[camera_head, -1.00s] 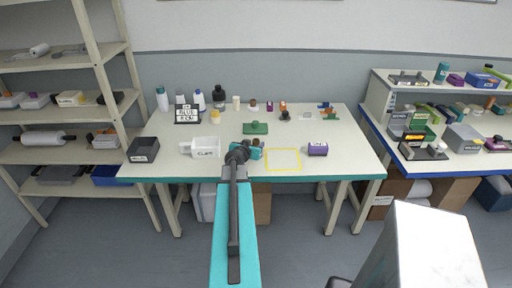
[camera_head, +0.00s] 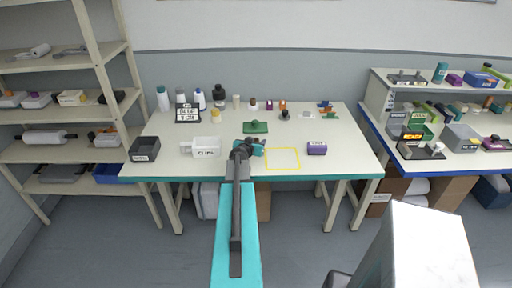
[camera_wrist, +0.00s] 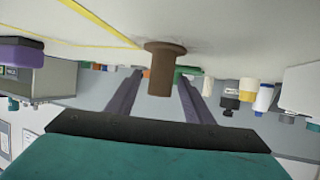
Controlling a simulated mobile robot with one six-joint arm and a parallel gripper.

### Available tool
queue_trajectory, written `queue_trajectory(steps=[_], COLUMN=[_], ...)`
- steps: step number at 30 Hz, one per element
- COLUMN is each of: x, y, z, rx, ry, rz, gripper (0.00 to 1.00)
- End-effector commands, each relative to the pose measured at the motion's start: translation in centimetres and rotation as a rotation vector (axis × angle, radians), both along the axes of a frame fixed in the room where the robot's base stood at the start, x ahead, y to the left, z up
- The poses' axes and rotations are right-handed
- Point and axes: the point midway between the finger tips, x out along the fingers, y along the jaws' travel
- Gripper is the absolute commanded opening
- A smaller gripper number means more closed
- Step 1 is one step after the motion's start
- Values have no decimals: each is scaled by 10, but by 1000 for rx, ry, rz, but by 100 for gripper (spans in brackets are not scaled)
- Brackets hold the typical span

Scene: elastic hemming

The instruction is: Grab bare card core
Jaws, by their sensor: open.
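The bare card core, a short brown cylinder (camera_wrist: 162,72), stands on the white table in the wrist view, which shows the scene upside down. My gripper (camera_wrist: 159,80) is open, with one dark finger on each side of the core. I cannot tell whether the fingers touch it. In the head view my gripper (camera_head: 254,148) is low over the front middle of the table, just left of the yellow square. There the core is mostly hidden by the gripper and arm.
A yellow outlined square (camera_head: 283,158) is bare on the table. A purple box (camera_head: 317,148) stands right of it, a white labelled bin (camera_head: 206,147) and a black box (camera_head: 144,149) stand left. A green block (camera_head: 255,127) lies behind my gripper. Bottles stand at the back left.

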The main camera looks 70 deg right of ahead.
Motion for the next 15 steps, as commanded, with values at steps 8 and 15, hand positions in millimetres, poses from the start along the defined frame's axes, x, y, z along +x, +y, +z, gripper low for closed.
queue_trajectory(steps=[8, 15], x=[0, 0], y=[0, 0], z=[0, 0], rx=[0, 0], ry=[0, 0], rz=[0, 0], gripper=[40, 4])
